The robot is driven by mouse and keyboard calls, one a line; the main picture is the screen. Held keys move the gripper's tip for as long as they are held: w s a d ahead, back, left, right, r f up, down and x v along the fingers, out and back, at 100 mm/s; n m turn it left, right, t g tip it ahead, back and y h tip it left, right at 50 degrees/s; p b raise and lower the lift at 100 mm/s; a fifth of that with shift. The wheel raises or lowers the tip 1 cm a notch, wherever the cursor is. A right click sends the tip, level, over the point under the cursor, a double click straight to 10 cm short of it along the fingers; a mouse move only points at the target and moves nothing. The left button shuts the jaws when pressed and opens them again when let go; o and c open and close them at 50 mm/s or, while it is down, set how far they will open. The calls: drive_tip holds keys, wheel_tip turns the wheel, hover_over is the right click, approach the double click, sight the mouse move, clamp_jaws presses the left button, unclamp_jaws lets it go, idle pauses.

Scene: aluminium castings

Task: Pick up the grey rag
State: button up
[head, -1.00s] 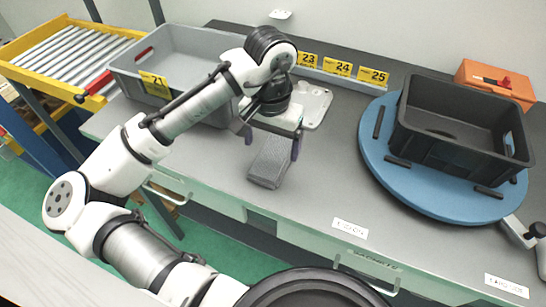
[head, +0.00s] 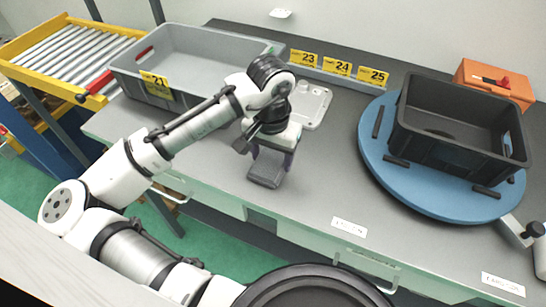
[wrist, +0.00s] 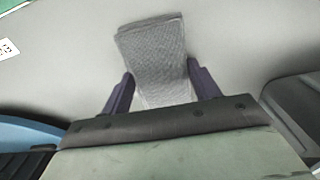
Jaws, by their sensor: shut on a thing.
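The grey rag (head: 265,176) lies on the grey bench top near its front edge, below my gripper. It looks like a folded, textured strip. In the wrist view the rag (wrist: 153,48) runs between the two purple fingers and sticks out beyond them. My gripper (head: 270,166) points down over the rag, with its fingers on either side of it. In the wrist view my gripper (wrist: 162,88) is shut on the rag. The rear part of the rag is hidden by the gripper body.
A grey crate (head: 225,47) labelled 21 stands behind left. A pale metal plate (head: 314,105) lies behind the gripper. A black crate (head: 440,150) sits on a blue turntable (head: 425,203) at right, with an orange box (head: 497,84) behind. The bench front-centre is clear.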

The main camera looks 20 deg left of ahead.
sight(272, 158)
drive_tip(key=shift+r, duration=0.15)
wheel_tip(272, 158, up, 20)
idle(0.5)
drive_tip(key=o, duration=0.3)
drive_tip(key=shift+c, duration=1.1)
drive_tip(key=shift+f, duration=0.25)
